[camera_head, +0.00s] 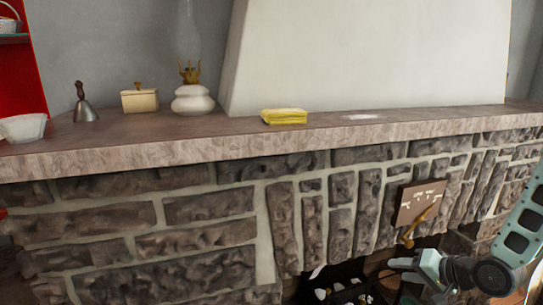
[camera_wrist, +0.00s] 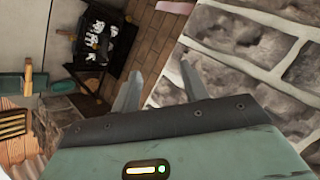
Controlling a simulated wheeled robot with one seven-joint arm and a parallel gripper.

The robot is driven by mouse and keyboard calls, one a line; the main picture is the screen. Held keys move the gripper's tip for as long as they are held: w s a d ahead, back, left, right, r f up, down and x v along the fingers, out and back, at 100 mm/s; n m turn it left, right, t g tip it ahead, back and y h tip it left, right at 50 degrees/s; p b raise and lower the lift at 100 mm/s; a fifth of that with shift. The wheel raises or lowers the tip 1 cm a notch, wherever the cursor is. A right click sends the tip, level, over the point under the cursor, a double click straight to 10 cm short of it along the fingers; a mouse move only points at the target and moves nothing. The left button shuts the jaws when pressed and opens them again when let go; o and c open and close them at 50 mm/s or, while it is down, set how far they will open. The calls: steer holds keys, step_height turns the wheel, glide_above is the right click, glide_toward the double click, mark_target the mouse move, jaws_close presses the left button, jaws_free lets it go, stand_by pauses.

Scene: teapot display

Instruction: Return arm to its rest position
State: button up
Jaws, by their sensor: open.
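My gripper (camera_wrist: 160,70) is open in the wrist view, with its two fingers apart and nothing between them. Its fingers point past the stone wall toward a brown tiled floor. In the head view my arm (camera_head: 520,232) reaches in from the lower right, in front of the stone wall and below the mantel shelf.
A small plaque (camera_head: 419,202) hangs on the stone wall (camera_head: 215,205) near my arm.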

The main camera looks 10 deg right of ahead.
steer(key=s+a+r+n+g+h+p, duration=0.1)
steer(key=s+a+r+n+g, duration=0.15)
steer(key=a+r+n, duration=0.55)
steer(key=s+a+r+n+g+h+p, duration=0.15)
steer(key=a+r+g, duration=0.25)
steer(key=a, duration=0.7)
steer(key=s+a+r+n+g, duration=0.1)
steer(key=s+a+r+n, duration=0.1)
steer(key=s, duration=0.3)
steer(key=s+a+r+n+g+p, duration=0.1)
steer(key=s+a+r, duration=0.3)
steer(key=s+a, duration=0.1)
steer(key=s+a+r+n+g+p, duration=0.1)
steer(key=s+a+r+n, duration=0.1)
steer(key=s, duration=0.5)
steer(key=shift+a+r+n+h, duration=0.35)
steer(key=shift+a+r+h, duration=0.15)
steer(key=shift+a, duration=0.65)
steer(key=shift+o, duration=0.2)
steer(key=shift+g, duration=0.25)
